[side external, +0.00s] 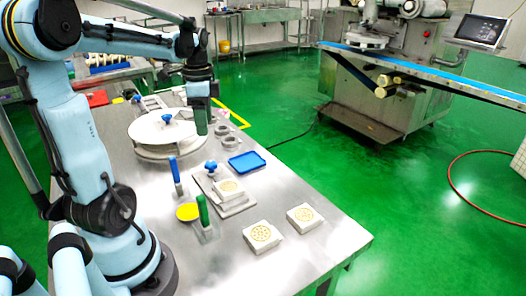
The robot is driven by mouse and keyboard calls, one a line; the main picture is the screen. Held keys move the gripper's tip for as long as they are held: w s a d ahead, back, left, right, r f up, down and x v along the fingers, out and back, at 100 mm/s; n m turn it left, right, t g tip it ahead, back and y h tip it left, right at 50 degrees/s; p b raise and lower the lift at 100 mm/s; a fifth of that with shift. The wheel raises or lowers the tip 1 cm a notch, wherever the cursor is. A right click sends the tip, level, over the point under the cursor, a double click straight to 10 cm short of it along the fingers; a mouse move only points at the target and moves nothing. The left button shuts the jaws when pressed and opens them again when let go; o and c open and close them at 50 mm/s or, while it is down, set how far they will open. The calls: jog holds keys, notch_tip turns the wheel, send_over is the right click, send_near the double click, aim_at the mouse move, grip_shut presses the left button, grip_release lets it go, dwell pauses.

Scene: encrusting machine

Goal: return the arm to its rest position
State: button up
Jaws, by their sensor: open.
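My light-blue and black arm rises from the left of the steel table (330,250) and reaches over its far part. My gripper (201,128) points down beside the right edge of a round white disc (160,130) with a blue knob. The gripper is open, and I see nothing held in it. Its fingers are small here, and the gap between them is hard to make out. From this angle I cannot tell whether the fingertips touch anything.
Two patterned white blocks (262,236) (305,217) lie near the front. A third (229,189) is on a plate with a blue knob. Nearby are a blue tray (247,162), metal rings (223,142), a yellow disc (188,212), and blue (176,172) and green (202,211) handles. A conveyor machine (360,90) stands beyond the table.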

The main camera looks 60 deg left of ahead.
jog(key=w+d+f+n+t, duration=0.1)
jog(key=d+n+t, duration=0.2)
jog(key=d, duration=0.8)
jog(key=w+d+f+n+t, duration=0.1)
jog(key=d+n+t, duration=0.2)
jog(key=d, duration=0.8)
jog(key=shift+w+d+t, duration=0.4)
jog(key=shift+t, duration=0.2)
